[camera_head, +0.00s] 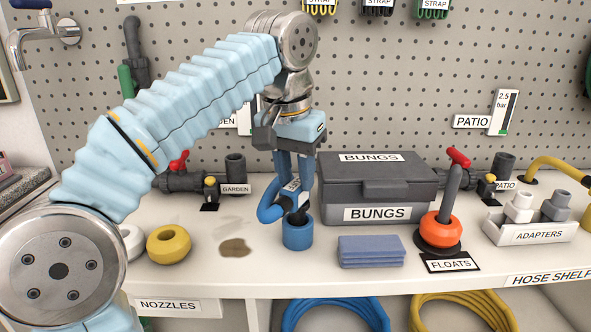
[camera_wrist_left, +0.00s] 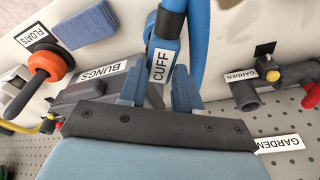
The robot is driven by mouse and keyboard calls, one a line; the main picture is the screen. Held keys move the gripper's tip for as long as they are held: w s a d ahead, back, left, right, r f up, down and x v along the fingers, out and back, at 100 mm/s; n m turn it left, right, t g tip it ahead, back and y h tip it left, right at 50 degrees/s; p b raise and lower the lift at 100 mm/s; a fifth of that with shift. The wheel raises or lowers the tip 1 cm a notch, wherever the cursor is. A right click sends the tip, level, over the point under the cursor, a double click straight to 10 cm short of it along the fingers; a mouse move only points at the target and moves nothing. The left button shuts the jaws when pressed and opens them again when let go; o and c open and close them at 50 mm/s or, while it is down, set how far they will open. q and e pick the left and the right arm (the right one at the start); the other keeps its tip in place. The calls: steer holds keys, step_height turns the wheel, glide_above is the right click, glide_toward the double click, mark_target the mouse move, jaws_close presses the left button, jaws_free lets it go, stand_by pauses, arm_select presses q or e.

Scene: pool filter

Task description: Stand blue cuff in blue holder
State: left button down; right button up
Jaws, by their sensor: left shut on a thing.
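The blue cuff (camera_head: 268,206) has a white label and a curved blue hose part at its left. My left gripper (camera_head: 295,180) points down and is shut on the cuff near its label. The blue holder (camera_head: 298,236) is a round cup on the shelf directly below. The cuff's dark lower end shows at the holder's mouth; I cannot tell how deep it sits. In the left wrist view the cuff (camera_wrist_left: 160,60), labelled CUFF, lies between the fingers (camera_wrist_left: 160,90). The holder is not clear there. My right gripper is not in view.
A dark grey BUNGS box (camera_head: 375,192) stands close at right of the holder. Blue pads (camera_head: 370,252) lie in front of it. An orange float (camera_head: 440,230) stands further right. A yellow ring (camera_head: 168,245) and a brown stain (camera_head: 235,248) are at left. A pegboard is behind.

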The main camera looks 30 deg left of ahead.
arm_select(q)
steer(key=shift+f+b, duration=0.85)
steer(key=shift+f, duration=0.4)
steer(key=c, duration=0.7)
jaws_free()
steer(key=r+p, duration=0.2)
steer(key=s+r+p, duration=0.1)
steer(key=r+p, duration=0.2)
steer(key=shift+r, duration=0.1)
steer(key=shift+r, duration=0.2)
step_height(320, 180, up, 11)
steer(key=s+p, duration=0.2)
steer(key=p, duration=0.3)
steer(key=shift+d, duration=0.15)
